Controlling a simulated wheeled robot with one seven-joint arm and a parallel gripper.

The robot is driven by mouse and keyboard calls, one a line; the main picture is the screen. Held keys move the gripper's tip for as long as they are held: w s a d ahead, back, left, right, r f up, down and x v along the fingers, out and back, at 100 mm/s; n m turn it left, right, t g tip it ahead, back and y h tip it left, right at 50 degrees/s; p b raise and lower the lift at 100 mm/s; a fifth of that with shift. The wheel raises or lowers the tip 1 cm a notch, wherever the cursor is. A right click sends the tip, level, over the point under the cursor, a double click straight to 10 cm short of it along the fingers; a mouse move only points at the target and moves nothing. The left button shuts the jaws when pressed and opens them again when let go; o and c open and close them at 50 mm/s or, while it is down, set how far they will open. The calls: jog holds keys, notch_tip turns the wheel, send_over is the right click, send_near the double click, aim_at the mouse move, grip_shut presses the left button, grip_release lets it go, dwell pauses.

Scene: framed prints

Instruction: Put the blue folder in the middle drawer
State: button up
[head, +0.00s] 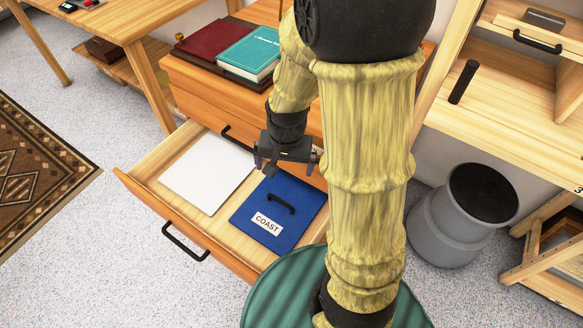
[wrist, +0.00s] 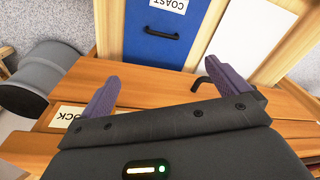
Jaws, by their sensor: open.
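The blue folder (head: 297,221), with a black handle and a white label reading COAST, lies flat in the open drawer (head: 148,200). It is on the right side of the drawer and also shows in the wrist view (wrist: 158,50). My gripper (head: 286,163) is open and empty, above the back part of the drawer near the folder's far edge. In the wrist view its two purple fingers (wrist: 172,82) are spread apart, with the folder beyond them. A closed drawer front with a black handle is above the open drawer. Which level the open drawer is cannot be told.
A white flat item (head: 207,172) lies beside the folder in the drawer. A teal book (head: 248,53) and a dark red book (head: 213,38) lie on the cabinet top. A grey bin (head: 462,215) stands on the floor to the right. Open floor lies left.

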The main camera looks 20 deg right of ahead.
jog(key=s+r+n+t, duration=0.1)
jog(key=s+r+n, duration=0.3)
jog(key=s+n, duration=0.1)
jog(key=shift+d, duration=0.15)
dwell(1.2)
